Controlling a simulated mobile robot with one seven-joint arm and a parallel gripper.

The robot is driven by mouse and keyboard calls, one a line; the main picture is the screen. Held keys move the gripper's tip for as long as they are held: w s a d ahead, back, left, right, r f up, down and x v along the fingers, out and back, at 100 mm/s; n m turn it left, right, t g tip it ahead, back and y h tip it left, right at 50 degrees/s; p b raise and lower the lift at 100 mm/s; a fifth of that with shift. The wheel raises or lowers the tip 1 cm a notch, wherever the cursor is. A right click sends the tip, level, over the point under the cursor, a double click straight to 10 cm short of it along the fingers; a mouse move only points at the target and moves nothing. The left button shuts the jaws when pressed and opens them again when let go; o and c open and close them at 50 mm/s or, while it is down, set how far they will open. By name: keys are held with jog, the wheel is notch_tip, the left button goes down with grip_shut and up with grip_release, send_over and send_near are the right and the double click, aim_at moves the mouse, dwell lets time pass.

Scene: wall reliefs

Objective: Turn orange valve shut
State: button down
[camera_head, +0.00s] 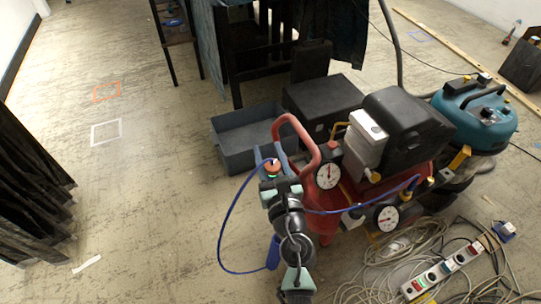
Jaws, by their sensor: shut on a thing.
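The red air compressor (335,200) stands right of centre, with a curved red handle and round white gauges. My arm comes up from the bottom middle to its left side. My gripper (270,154) has its two blue-grey fingers on either side of a small orange valve (272,165) and is shut on it. The fingers and wrist hide much of the valve, so how far it is turned cannot be told. A blue hose (222,232) loops to the left of my arm.
A grey open bin (245,138) and a black case (325,104) stand just behind. A teal vacuum (475,112) is at the right. Tangled cables and a power strip (440,272) lie at the lower right. The floor at left is mostly clear.

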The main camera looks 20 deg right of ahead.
jog(key=n+y+b, duration=0.1)
jog(key=y, duration=0.1)
jog(key=n+y+b, duration=0.1)
jog(key=y, duration=0.1)
jog(key=n+y+b, duration=0.1)
jog(key=y, duration=0.1)
jog(key=shift+a+f+n, duration=0.15)
jog(key=shift+a+n, duration=0.2)
jog(key=shift+n, duration=0.05)
jog(key=n+y+b, duration=0.1)
jog(key=y, duration=0.1)
jog(key=n+g+y+b, duration=0.1)
jog(key=y, duration=0.1)
jog(key=shift+s+a+f+n, duration=0.1)
jog(key=shift+a+n, duration=0.25)
jog(key=shift+n, duration=0.05)
jog(key=n+g+y+b, duration=0.1)
jog(key=y+b, duration=0.1)
jog(key=n+g+y+b, duration=0.1)
jog(key=g+y+b, duration=0.1)
jog(key=shift+s+a+n+b, duration=0.2)
jog(key=shift+a+n+b, duration=0.1)
jog(key=shift+a+n, duration=0.1)
jog(key=shift+s+a+n+g+y+b, duration=0.2)
jog(key=shift+n+g+y+b, duration=0.65)
jog(key=shift+b, duration=0.2)
jog(key=shift+a+r, duration=0.1)
jog(key=shift+r, duration=0.1)
jog(key=shift+c, duration=1.9)
grip_release()
